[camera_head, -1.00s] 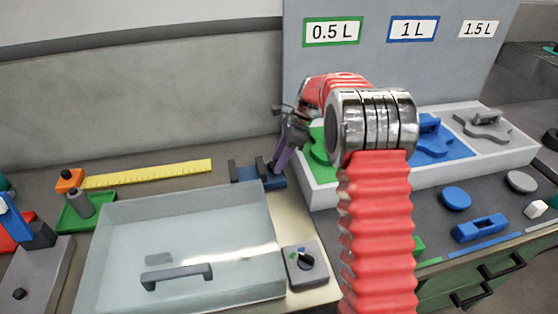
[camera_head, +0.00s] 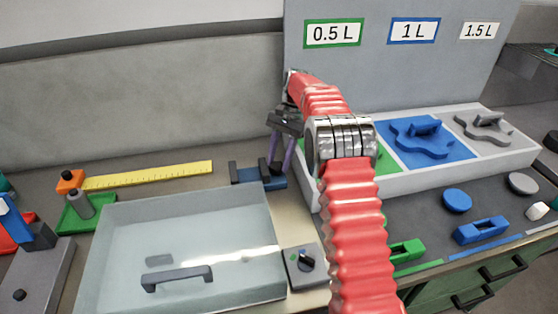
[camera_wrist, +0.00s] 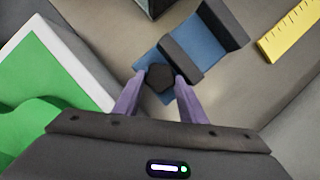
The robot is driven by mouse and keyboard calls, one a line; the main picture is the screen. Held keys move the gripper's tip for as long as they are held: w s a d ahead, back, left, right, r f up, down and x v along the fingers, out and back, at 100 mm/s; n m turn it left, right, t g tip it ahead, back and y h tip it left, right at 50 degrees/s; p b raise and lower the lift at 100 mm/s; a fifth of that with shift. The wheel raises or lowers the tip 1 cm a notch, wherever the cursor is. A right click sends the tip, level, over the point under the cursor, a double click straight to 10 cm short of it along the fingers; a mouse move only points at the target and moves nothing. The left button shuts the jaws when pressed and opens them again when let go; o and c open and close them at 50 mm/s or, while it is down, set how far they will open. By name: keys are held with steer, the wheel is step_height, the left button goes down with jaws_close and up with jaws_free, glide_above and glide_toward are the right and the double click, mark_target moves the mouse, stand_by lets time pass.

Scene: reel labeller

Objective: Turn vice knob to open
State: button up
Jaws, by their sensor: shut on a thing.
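The small vice, with a blue base and dark jaws (camera_head: 236,172), stands on the bench behind the clear-lidded box. It also shows in the wrist view (camera_wrist: 205,42), with its blue body and dark jaw plates. Its dark, many-sided knob (camera_wrist: 160,78) sits at the near end of the vice. My gripper (camera_wrist: 159,78) has its purple fingers on either side of the knob and is shut on it. In the head view my gripper (camera_head: 275,172) points down at the vice's right end, and the knob is hard to make out there.
A white tray (camera_head: 425,175) with green, blue and grey sections stands close on the right. The clear-lidded box (camera_head: 185,245) and a dial unit (camera_head: 304,265) are in front. A yellow ruler (camera_head: 150,175) lies to the left.

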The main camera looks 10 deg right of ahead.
mark_target(277, 164)
steer(key=shift+s+a+n, duration=0.1)
steer(key=shift+a+n, duration=0.15)
steer(key=shift+n, duration=0.05)
steer(key=shift+s+a+f+g, duration=0.1)
steer(key=shift+a+f+g, duration=0.1)
steer(key=shift+g, duration=0.1)
stand_by(0.9)
steer(key=o, duration=1.1)
steer(key=shift+d+r, duration=0.15)
steer(key=shift+d, duration=0.05)
steer(key=shift+c, duration=0.2)
steer(key=shift+d+r, duration=0.1)
steer(key=shift+r, duration=0.05)
steer(key=shift+v, duration=3.65)
